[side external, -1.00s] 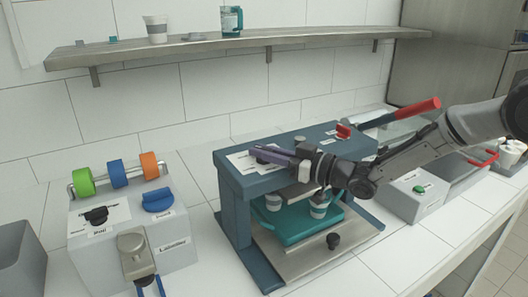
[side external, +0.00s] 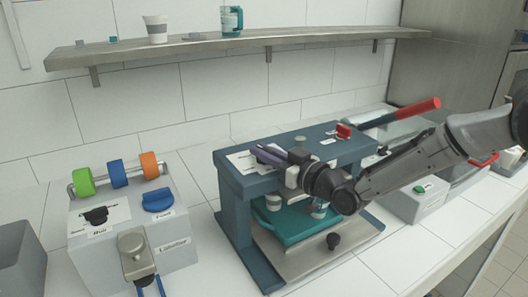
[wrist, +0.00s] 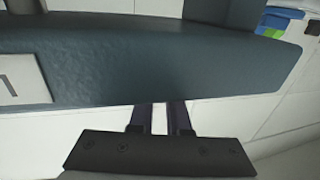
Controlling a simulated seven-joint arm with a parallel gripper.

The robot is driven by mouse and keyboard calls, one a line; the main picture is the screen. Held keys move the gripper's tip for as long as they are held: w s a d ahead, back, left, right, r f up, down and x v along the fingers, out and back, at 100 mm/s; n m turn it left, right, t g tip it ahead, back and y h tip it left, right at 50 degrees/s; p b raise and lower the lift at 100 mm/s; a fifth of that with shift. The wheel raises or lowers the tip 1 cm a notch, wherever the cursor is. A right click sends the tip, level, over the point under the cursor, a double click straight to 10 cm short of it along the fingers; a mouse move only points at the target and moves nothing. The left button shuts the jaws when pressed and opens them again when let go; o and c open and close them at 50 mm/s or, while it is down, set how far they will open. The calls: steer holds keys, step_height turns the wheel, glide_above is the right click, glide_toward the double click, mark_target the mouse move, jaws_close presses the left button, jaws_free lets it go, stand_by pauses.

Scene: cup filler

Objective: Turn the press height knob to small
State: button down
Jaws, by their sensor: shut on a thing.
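The blue press (side external: 232,190) stands in the middle of the counter in the side view. My gripper (side external: 262,151), with purple fingers, reaches over its top beside a white label plate (side external: 240,161). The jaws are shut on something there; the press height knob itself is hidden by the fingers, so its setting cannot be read. In the wrist view the press's dark blue top (wrist: 150,65) fills the upper part. The two fingers of my gripper (wrist: 160,112) stand apart with a gap between them, and their tips are hidden behind the press edge.
A teal tray (side external: 295,222) with cups sits inside the press. A red-handled lever (side external: 415,111) rises at its right. The labeller box (side external: 175,245) with coloured rolls stands at left. A shelf (side external: 200,48) with cups runs along the wall.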

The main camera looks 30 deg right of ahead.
steer(key=m+h, duration=0.2)
steer(key=h, duration=0.1)
steer(key=m+h, duration=0.2)
steer(key=h, duration=0.2)
steer(key=shift+a, duration=0.2)
steer(key=shift+d+m+g+h, duration=0.1)
steer(key=shift+m+g+h, duration=0.35)
steer(key=shift+m+h, duration=0.95)
steer(key=shift+d+m+g+h, duration=0.1)
steer(key=shift+m+g+h, duration=0.6)
steer(key=shift+h, duration=1.1)
steer(key=shift+m, duration=0.4)
steer(key=c, duration=0.9)
jaws_free()
steer(key=v, duration=1.3)
steer(key=shift+s+a+f, duration=0.2)
steer(key=shift+s, duration=0.15)
